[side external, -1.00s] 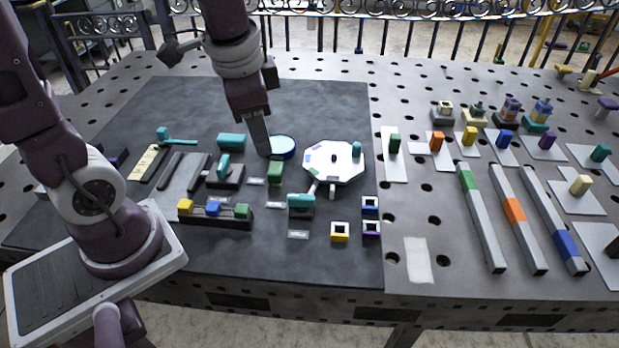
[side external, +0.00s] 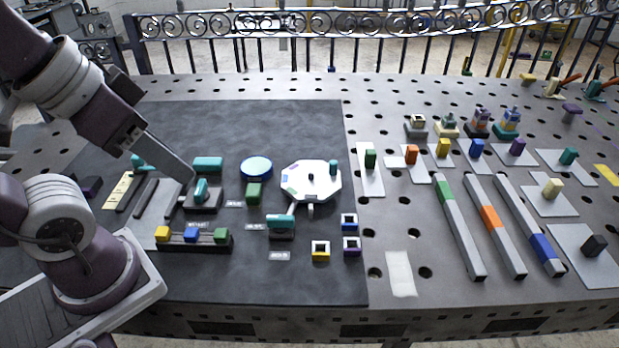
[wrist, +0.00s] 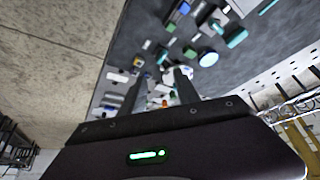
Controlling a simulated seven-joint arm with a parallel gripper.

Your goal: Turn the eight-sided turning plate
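The eight-sided turning plate (side external: 307,190) is white, with a dark centre, coloured marks and a teal knob (side external: 333,167) at its upper right edge. It lies flat on the dark mat, right of the round blue disc (side external: 257,167). My gripper (side external: 190,180) is well left of the plate, over the small black block with a teal handle (side external: 201,190), and is apart from the plate. In the wrist view its two fingers (wrist: 158,90) stand apart with nothing clearly held between them. A white shape partly behind the right finger may be the plate; I cannot tell.
A black rack with yellow, blue and green blocks (side external: 192,241) stands front left. A teal-topped block (side external: 281,226) and small hollow cubes (side external: 320,250) lie before the plate. Long grey bars (side external: 459,228) and pegs on pads fill the right. The mat behind the plate is clear.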

